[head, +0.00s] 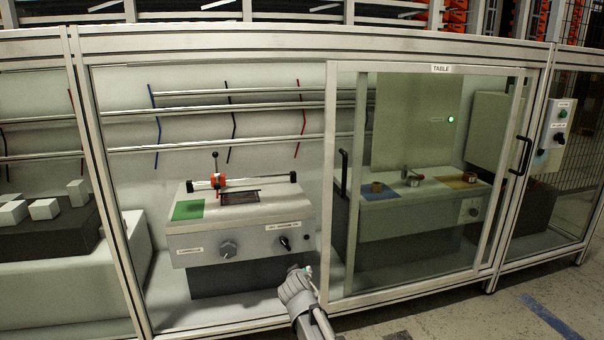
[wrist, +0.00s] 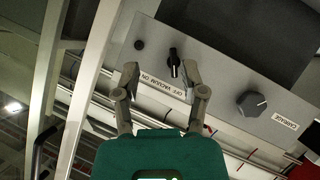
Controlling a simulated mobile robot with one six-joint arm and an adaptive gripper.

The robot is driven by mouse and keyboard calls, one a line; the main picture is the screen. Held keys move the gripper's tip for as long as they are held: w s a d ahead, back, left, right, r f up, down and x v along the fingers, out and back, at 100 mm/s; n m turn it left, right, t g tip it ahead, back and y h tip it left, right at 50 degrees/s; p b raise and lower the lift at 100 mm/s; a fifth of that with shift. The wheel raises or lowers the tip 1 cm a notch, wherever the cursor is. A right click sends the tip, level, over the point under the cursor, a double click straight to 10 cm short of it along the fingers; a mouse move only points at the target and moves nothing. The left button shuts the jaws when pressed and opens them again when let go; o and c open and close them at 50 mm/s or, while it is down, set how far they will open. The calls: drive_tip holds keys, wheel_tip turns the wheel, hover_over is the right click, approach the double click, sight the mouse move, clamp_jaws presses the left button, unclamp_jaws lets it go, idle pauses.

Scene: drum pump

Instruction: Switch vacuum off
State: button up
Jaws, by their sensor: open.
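The vacuum switch (head: 284,242) is a small black turn knob on the right of the grey machine's front panel, under a white label. In the wrist view the black switch (wrist: 173,62) shows beside a label reading "OFF VACUUM ON" (wrist: 163,85). Its handle lies roughly upright in that picture; which word it points to I cannot tell for sure. My gripper (head: 297,272) is in front of the panel, just below and right of the switch in the head view. In the wrist view my gripper (wrist: 160,76) is open and empty, its fingertips apart on either side of the switch, with no clear contact.
The machine (head: 240,215) stands inside a framed cabinet. A glass sliding door (head: 430,190) covers the right half; the left half before the machine appears open.

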drive_tip(key=s+d+r+m+g+p, duration=0.3)
drive_tip(key=s+d+r+g+p, duration=0.25)
drive_tip(key=s+d+p, duration=0.5)
drive_tip(key=s+d+r+m+g+p, duration=0.2)
drive_tip(key=s+d+r+g+p, duration=0.2)
drive_tip(key=s+d+g+p, duration=0.7)
drive_tip(key=s+a+r+t+p, duration=0.1)
drive_tip(key=a+r+t+p, duration=0.1)
drive_tip(key=r+p, duration=1.5)
drive_tip(key=s+a+r+t+p, duration=0.1)
drive_tip(key=a+r+t+p, duration=0.1)
drive_tip(key=r+p, duration=1.5)
wheel_tip(320, 180, up, 3)
drive_tip(key=shift+s+f+y, duration=0.1)
drive_tip(key=shift+s+y, duration=0.3)
